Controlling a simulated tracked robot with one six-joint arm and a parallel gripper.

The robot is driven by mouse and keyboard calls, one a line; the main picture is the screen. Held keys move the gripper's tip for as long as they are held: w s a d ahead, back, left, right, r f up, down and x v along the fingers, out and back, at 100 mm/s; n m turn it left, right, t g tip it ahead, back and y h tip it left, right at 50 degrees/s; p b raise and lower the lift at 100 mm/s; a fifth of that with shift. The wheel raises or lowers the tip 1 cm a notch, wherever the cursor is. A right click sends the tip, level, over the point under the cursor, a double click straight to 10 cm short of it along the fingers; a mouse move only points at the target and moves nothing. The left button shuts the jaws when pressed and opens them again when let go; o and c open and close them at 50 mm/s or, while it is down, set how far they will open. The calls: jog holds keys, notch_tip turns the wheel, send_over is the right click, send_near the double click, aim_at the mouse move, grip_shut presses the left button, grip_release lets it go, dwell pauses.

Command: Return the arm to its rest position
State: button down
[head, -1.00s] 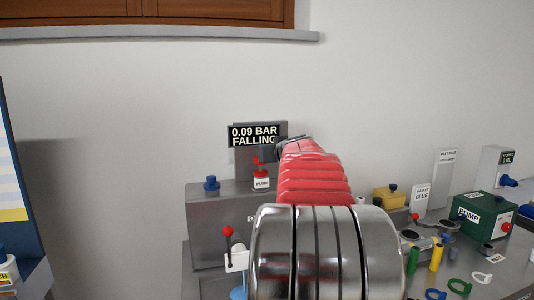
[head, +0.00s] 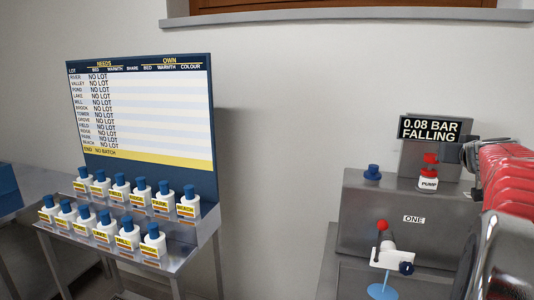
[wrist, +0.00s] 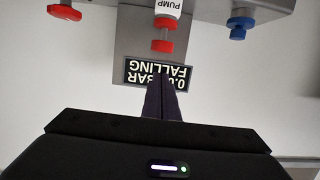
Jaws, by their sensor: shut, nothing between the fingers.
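My arm comes in from the right edge in the head view, its red ribbed part beside the pump gauge. My gripper (head: 448,152) is a dark shape just right of the gauge display, small and partly cut off from clear view. In the wrist view my gripper (wrist: 161,100) shows its two dark fingers closed together and empty, overlapping the upside-down display (wrist: 133,72). The display (head: 435,128) reads 0.08 BAR FALLING. Whether the fingers touch it I cannot tell.
A red-topped PUMP button (head: 429,170) and a blue knob (head: 372,172) sit on the grey housing (head: 365,225). At left, a lot board (head: 140,110) stands over a rack of labelled white bottles (head: 121,186). Bare wall lies between.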

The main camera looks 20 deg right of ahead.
jog(key=s+a+f+m+g+y, duration=0.1)
jog(key=a+f+g+y, duration=0.15)
jog(key=a+f, duration=0.75)
jog(key=s+a+f+g+y, duration=0.1)
jog(key=a+f+y, duration=0.45)
jog(key=a, duration=0.75)
jog(key=s+a+f+n+g, duration=0.1)
jog(key=s+a, duration=0.4)
jog(key=a, duration=0.6)
jog(key=s+a+f+n+g, duration=0.1)
jog(key=s+a+f+n, duration=0.3)
jog(key=a, duration=0.6)
jog(key=s+a+f+n+g+y, duration=0.1)
jog(key=s+a+f+n, duration=0.2)
jog(key=s+a, duration=0.4)
jog(key=a+f, duration=0.1)
jog(key=a, duration=0.3)
jog(key=shift+a+f, duration=0.15)
jog(key=shift+a, duration=0.15)
